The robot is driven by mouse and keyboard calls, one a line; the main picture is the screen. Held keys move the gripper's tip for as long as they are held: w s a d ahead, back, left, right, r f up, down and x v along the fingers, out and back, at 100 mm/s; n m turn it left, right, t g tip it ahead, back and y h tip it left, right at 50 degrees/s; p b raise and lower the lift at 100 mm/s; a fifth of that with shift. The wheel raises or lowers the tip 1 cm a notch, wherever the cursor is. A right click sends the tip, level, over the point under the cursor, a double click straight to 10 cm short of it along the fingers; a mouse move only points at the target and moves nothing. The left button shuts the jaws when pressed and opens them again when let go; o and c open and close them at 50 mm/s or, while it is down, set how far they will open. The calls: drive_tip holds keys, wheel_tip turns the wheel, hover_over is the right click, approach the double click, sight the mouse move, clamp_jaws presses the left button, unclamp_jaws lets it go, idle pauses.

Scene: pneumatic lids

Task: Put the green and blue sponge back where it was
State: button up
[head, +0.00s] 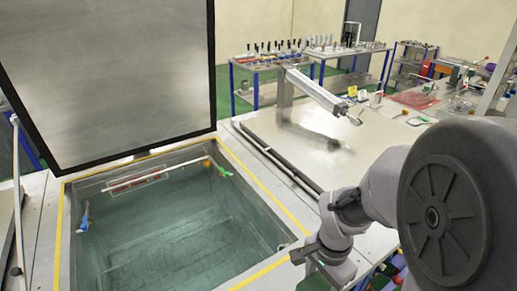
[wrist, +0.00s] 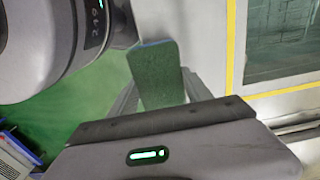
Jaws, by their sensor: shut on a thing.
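The green and blue sponge (wrist: 158,72) shows in the wrist view as a dark green slab with a thin blue edge at its top. My gripper (wrist: 160,92) is shut on it, with a grey finger on each side. The sponge stands out from between the fingers. In the head view my gripper (head: 308,254) is at the near right corner of the open tank, by its yellow-lined rim. I cannot make out the sponge in the head view.
An open tank (head: 258,212) with greenish water and a raised metal lid (head: 110,75) is at left. A flat closed lid (head: 300,150) with a grey cylinder arm (head: 318,95) lies beyond. Benches with tools (head: 270,66) stand behind. Green floor (wrist: 85,100) shows beside the sponge.

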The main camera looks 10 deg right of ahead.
drive_tip(key=w+d, duration=0.1)
drive_tip(key=w+d+f, duration=0.1)
drive_tip(key=w, duration=0.1)
drive_tip(key=w+d, duration=0.1)
drive_tip(key=w, duration=0.1)
drive_tip(key=shift+w+f+b, duration=0.15)
drive_tip(key=shift+w+b, duration=0.05)
drive_tip(key=shift+b, duration=0.15)
drive_tip(key=shift+s+f+b, duration=0.1)
drive_tip(key=shift+f+b, duration=0.6)
drive_tip(key=shift+f, duration=0.85)
drive_tip(key=shift+f, duration=0.2)
drive_tip(key=o, duration=1.3)
drive_tip(key=shift+r, duration=0.1)
